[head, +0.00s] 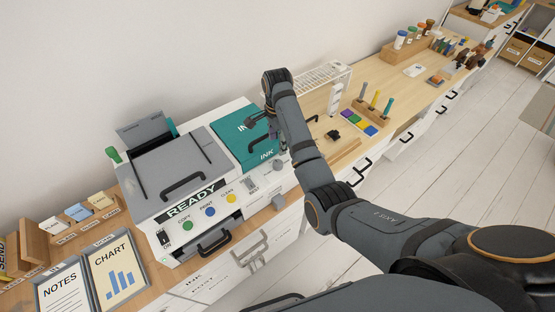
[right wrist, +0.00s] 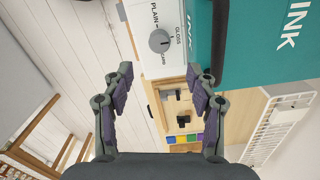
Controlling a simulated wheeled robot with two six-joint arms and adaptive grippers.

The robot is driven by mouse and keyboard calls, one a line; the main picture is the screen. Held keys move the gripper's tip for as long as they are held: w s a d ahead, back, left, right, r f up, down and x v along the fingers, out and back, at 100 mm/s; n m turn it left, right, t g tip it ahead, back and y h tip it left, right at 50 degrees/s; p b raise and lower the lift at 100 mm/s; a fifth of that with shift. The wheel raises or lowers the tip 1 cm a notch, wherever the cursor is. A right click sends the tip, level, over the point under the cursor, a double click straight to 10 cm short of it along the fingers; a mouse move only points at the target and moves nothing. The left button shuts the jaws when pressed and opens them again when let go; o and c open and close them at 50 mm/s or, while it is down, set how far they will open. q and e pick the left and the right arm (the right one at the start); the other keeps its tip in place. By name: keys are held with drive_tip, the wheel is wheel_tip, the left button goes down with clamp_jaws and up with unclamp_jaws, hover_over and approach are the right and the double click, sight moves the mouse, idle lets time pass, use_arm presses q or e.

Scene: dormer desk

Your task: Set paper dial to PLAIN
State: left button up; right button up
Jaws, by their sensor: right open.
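The paper dial (right wrist: 159,40) is a round grey knob on a white panel, with PLAIN, GLOSS and CARD printed around it in the right wrist view. Which label its mark points to is hard to tell. In the head view a small grey knob (head: 278,165) sits on the white panel beside the teal INK lid. My right gripper (right wrist: 160,74) is open and empty. Its fingers are spread below the dial in the right wrist view, apart from it. In the head view my right arm hides most of this gripper. My left gripper is out of view.
The teal INK lid (head: 235,130) lies right beside the dial panel. The printer (head: 180,165) has a READY sign and coloured buttons. A white wire rack (head: 318,85) and a wooden pen holder (head: 370,115) stand beyond. Chart and notes frames (head: 91,276) lie at left.

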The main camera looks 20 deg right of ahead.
sight(278, 163)
wheel_tip(278, 163, down, 10)
drive_tip(key=shift+s+f+p, duration=0.1)
drive_tip(key=shift+f+p, duration=0.15)
drive_tip(key=shift+p, duration=0.65)
drive_tip(key=c, duration=1.2)
